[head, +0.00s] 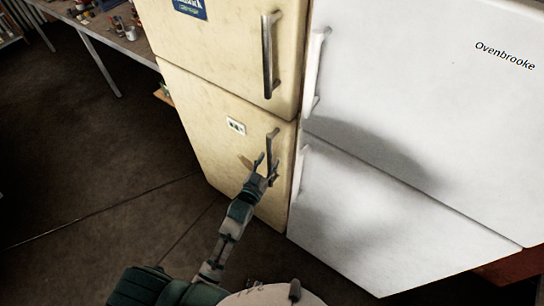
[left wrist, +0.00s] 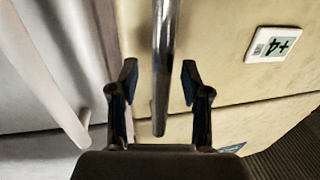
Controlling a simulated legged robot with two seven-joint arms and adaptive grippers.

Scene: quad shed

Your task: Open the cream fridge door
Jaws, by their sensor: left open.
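The cream fridge (head: 222,86) stands left of a white fridge and has an upper and a lower door, both shut. The upper door has a long metal handle (head: 268,56). The lower door (head: 212,140) has a shorter metal handle (head: 272,149). My left gripper (head: 265,168) is at the lower handle in the head view. In the left wrist view, the handle (left wrist: 162,70) runs between the two spread fingers of my left gripper (left wrist: 160,85), with gaps on both sides. My right gripper is not in view.
The white fridge (head: 420,110) stands close on the right, with its own white handles (head: 316,70). A small display label (head: 236,126) is on the cream lower door. A workbench (head: 105,25) with jars is at the upper left. The dark floor (head: 90,170) at left is clear.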

